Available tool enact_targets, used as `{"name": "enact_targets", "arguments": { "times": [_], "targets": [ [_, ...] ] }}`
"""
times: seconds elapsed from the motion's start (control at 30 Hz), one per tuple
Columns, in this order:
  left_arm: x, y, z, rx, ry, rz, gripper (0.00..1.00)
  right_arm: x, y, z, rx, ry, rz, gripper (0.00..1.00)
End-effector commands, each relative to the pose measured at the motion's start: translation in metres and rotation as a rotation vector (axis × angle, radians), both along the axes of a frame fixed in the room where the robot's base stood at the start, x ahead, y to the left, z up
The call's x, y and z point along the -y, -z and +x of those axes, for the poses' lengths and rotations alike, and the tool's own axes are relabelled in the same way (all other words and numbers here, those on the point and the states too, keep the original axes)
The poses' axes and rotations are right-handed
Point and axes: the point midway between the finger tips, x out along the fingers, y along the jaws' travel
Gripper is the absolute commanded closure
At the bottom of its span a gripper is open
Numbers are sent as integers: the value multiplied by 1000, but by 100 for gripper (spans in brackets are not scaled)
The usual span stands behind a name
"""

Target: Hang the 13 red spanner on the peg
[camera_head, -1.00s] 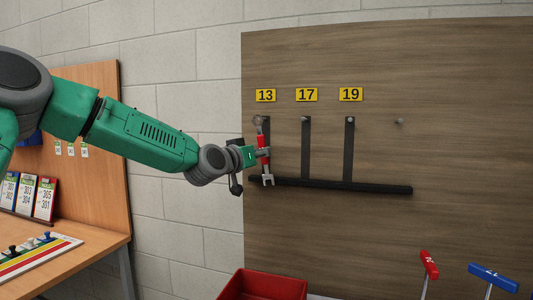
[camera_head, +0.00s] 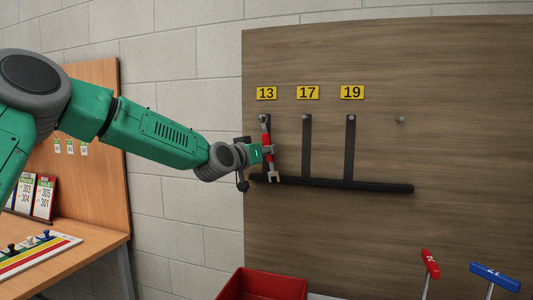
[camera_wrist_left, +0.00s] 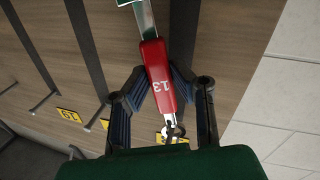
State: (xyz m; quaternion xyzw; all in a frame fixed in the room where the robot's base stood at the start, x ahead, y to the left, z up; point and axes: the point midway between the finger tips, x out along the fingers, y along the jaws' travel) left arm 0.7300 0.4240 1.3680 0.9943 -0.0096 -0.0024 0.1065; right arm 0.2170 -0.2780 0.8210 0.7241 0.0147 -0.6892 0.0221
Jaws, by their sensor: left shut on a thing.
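The red spanner marked 13 (camera_head: 266,141) is held in front of the wooden board, slightly tilted, its ring end up and its open jaw down. My left gripper (camera_head: 268,150) is shut around its red handle. In the left wrist view the handle (camera_wrist_left: 161,80) sits between the fingers of my left gripper (camera_wrist_left: 165,98). The yellow 13 label (camera_head: 266,93) is just above the ring end. The ring covers the peg area below this label, and I cannot tell whether the peg is through it. My right gripper is not in view.
Yellow labels 17 (camera_head: 308,92) and 19 (camera_head: 352,92) head dark strips on the board (camera_head: 460,130). A black rail (camera_head: 345,185) runs below them. A red bin (camera_head: 262,284) and red (camera_head: 430,264) and blue (camera_head: 494,277) handled tools are below. A wooden desk (camera_head: 95,245) is left.

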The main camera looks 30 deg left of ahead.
Motion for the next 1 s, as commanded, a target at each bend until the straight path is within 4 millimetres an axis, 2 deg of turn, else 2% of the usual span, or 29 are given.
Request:
{"name": "enact_targets", "arguments": {
  "times": [0.2,0.23,0.27,0.3,0.7,0.87,1.0],
  "targets": [
    [1,1,0,-3,1,1,100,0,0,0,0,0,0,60],
    [1,1,0,-2,0,1,70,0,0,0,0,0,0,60],
    [1,1,0,-2,0,1,60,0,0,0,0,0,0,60],
    [0,1,0,-2,0,0,56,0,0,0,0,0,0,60],
    [-1,1,-6,-3,1,-1,56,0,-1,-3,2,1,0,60],
    [-1,0,-31,-2,2,-1,56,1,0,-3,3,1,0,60],
    [0,0,-62,-1,2,-1,56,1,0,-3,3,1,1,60]
  ]
}}
